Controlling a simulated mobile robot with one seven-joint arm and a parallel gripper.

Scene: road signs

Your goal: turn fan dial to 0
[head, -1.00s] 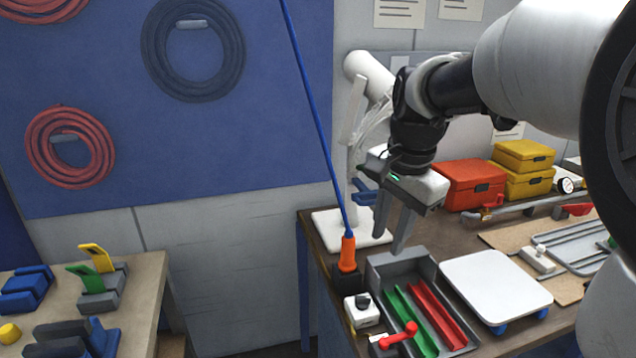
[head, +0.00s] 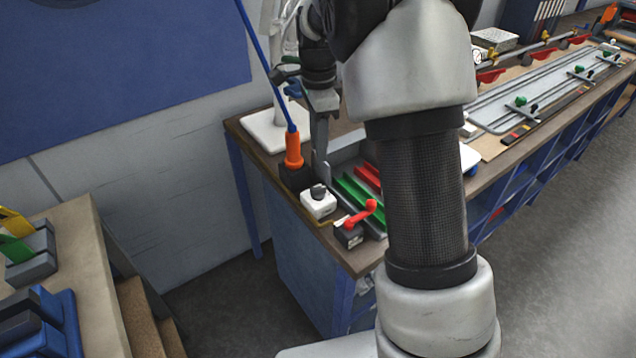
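A small white box with a dark round knob (head: 318,191), which looks like the fan dial, sits near the left front corner of the workbench in the head view. The knob's setting is too small to read. My gripper (head: 321,178) points down just behind the white box, close to the knob. Its fingers overlap from this side, so I cannot tell its opening or whether it touches the knob. My arm hides part of the bench behind it.
An orange plug-like piece with a blue cable (head: 293,148) stands left of the white box. A red lever on a small box (head: 358,217) is at its right, beside a tray with green and red strips (head: 355,192). A white stand base (head: 268,130) is behind.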

